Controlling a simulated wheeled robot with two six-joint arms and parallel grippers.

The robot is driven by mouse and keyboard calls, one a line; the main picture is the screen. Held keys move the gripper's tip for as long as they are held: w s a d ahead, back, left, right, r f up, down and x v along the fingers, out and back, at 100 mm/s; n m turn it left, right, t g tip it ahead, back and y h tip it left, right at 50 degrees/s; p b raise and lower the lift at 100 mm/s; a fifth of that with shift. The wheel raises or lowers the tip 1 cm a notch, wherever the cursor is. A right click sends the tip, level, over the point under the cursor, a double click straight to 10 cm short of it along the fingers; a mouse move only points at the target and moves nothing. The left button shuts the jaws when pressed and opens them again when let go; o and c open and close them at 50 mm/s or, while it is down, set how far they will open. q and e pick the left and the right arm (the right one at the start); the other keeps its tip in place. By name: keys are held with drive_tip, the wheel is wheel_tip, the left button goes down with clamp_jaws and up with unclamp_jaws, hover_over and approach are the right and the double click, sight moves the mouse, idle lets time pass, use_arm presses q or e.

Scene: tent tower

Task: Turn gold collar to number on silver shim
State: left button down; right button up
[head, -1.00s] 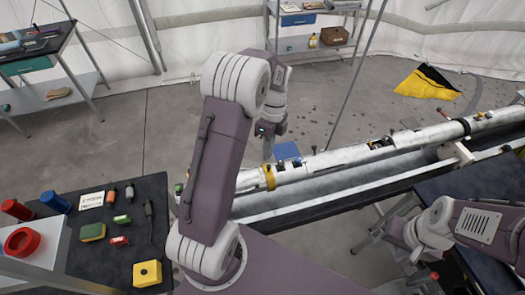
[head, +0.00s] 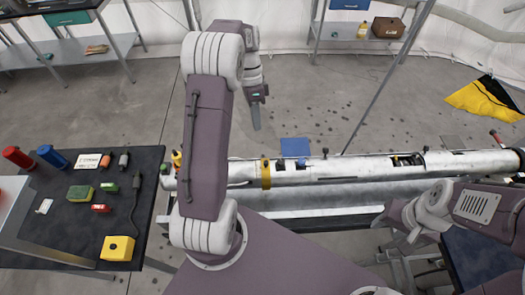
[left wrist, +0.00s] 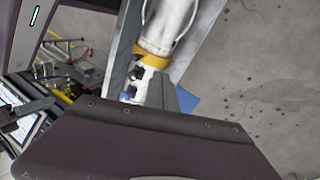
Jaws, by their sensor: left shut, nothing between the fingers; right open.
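The gold collar (head: 266,173) is a narrow band around the long silver tube, near its left end. It also shows in the left wrist view (left wrist: 150,57). My left gripper (head: 256,117) is shut and empty, pointing down. In the head view it appears above the collar and apart from it. In the left wrist view the grey fingers show just below the collar, partly covering the tube there. I cannot make out a silver shim or any number.
The silver tube (head: 340,167) lies across the picture. A dark table (head: 60,225) at the left holds a yellow box (head: 117,248), red and blue cylinders and small items. A blue patch (head: 295,147) lies behind the tube. The floor beyond is mostly clear.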

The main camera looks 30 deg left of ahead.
sight(262, 160)
use_arm(q)
drive_tip(key=s+d+f+p, duration=0.1)
drive_tip(key=f, duration=0.1)
drive_tip(key=s+d+f, duration=0.1)
drive_tip(key=d+f, duration=0.1)
drive_tip(key=f, duration=0.1)
drive_tip(key=s+d+f+p, duration=0.1)
drive_tip(key=s+f, duration=0.1)
drive_tip(key=shift+d+f+p, duration=0.15)
drive_tip(key=shift+f+p, duration=0.05)
drive_tip(key=shift+p, duration=0.15)
drive_tip(key=shift+s+d+f, duration=0.15)
drive_tip(key=shift+d, duration=0.2)
use_arm(e)
drive_tip(key=r, duration=0.2)
drive_tip(key=shift+w+d+r, duration=0.1)
drive_tip(key=shift+w+r, duration=0.1)
drive_tip(key=shift+r, duration=0.2)
use_arm(q)
drive_tip(key=shift+s+a, duration=0.1)
